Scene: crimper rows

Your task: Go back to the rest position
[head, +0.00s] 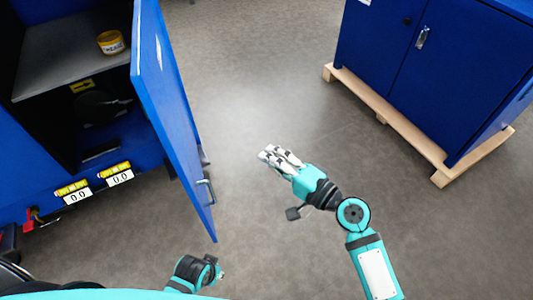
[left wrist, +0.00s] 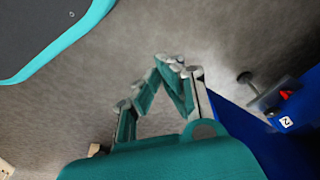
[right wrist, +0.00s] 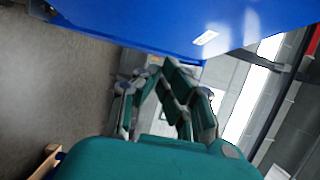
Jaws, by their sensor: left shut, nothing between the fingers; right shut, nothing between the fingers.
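My right gripper (head: 279,158) reaches out over the grey floor in the middle of the head view. Its fingers are together and empty; they also show closed in the right wrist view (right wrist: 163,68). My left gripper (left wrist: 174,66) is shut and empty in the left wrist view, with bare floor behind it. In the head view only a small part of my left arm shows at the bottom, close to my body and below the open cabinet door (head: 168,110). Neither gripper touches anything that I can see.
The door belongs to a blue cabinet (head: 30,160) at the left; its handle (head: 206,192) is near my left arm. A yellow tin (head: 111,42) stands on its shelf (head: 62,58). Another blue cabinet (head: 425,65) stands on a wooden pallet (head: 400,125) at upper right. The floor between is clear.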

